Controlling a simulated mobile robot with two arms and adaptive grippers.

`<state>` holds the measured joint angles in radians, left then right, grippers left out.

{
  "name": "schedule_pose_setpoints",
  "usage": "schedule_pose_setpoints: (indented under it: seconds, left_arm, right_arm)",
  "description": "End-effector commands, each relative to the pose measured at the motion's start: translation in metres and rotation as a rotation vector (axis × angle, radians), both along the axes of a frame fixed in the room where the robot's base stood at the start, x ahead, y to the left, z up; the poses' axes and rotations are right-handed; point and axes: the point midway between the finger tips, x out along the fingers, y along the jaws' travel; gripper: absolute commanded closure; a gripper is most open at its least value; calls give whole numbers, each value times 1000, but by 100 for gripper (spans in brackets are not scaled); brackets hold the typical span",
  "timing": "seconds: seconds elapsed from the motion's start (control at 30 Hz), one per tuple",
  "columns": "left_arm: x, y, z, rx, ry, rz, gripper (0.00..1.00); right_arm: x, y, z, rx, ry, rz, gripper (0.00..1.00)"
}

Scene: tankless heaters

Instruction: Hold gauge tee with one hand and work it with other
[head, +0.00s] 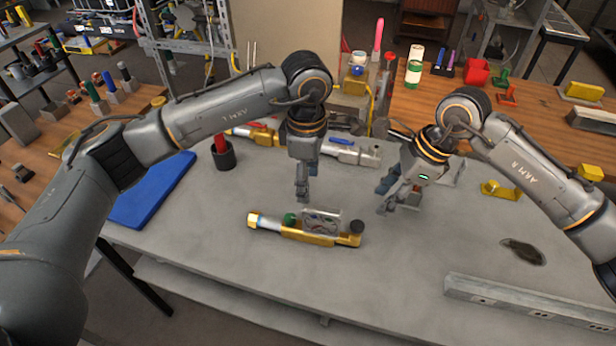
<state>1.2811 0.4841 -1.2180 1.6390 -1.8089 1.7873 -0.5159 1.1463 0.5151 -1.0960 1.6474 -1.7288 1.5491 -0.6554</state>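A brass fitting assembly, which looks like the gauge tee (318,239), lies on the grey bench in front of my arms. It has a silver and yellow left end, a small green part, a clear plate-like piece standing on it and a dark knob at its right end. My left gripper (302,197) points down just behind and above it, apart from it. Its fingers show edge-on, so its opening is unclear. My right gripper (396,205) is to the right of the fitting, tilted down, with its fingers apart and nothing seen between them.
Another valve assembly (352,152) lies behind my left gripper. A black cup with a red handle (222,152) and a blue mat (152,190) are at left. A grey rail (525,310) lies at front right. A brass bracket (500,190) is at right.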

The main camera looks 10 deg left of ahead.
Motion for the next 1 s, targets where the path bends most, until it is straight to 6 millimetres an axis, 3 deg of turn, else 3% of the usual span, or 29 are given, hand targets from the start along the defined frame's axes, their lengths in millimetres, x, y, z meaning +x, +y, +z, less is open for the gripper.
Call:
schedule_pose_setpoints:
  seconds: [0.17,0.7,1.0]
  left_arm:
    - [-1,-1,-16,16,-2,-22,41]
    - [-2,-1,-115,12,1,-17,41]
    - [-1,-1,-137,11,-2,-18,41]
  right_arm:
    - [0,0,0,0,0,0,62]
    - [0,0,0,0,0,0,62]
    - [0,0,0,0,0,0,62]
